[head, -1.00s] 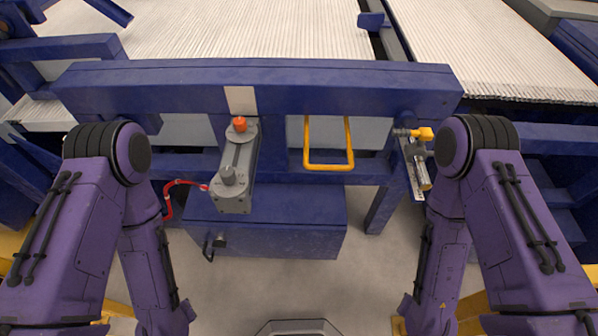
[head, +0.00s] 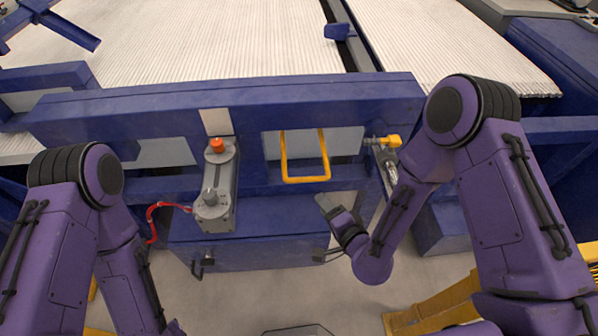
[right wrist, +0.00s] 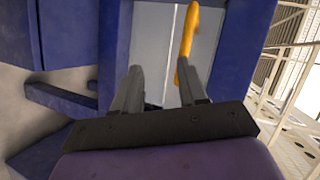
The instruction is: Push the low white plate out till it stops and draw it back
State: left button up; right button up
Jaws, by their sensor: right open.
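A pale grey-white plate (head: 343,141) shows low in the opening of the blue frame, behind a yellow U-shaped handle (head: 307,178). In the right wrist view the pale panel (right wrist: 152,45) is ahead of the fingers, and the yellow handle (right wrist: 187,45) is by the right fingertip. My right gripper (head: 326,205) is below the handle in the head view; its open fingers (right wrist: 158,75) hold nothing. I cannot tell whether a finger touches the handle. My left arm hangs at the left, with its gripper out of view.
A grey control box (head: 215,205) with an orange-red button (head: 216,145) is on the frame left of the handle. A yellow-ended fitting (head: 388,141) sits to its right. A blue box (head: 250,245) lies below. Rows of white pipes (head: 200,45) lie behind the beam (head: 230,100).

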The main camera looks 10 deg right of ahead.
jog(key=w+a+m+t+p, duration=0.1)
jog(key=w+a+m, duration=0.2)
jog(key=w, duration=0.7)
jog(key=shift+w+a+r+t+y+p, duration=0.3)
jog(key=shift+w+a+y, duration=0.1)
jog(key=shift+a, duration=0.25)
grip_shut()
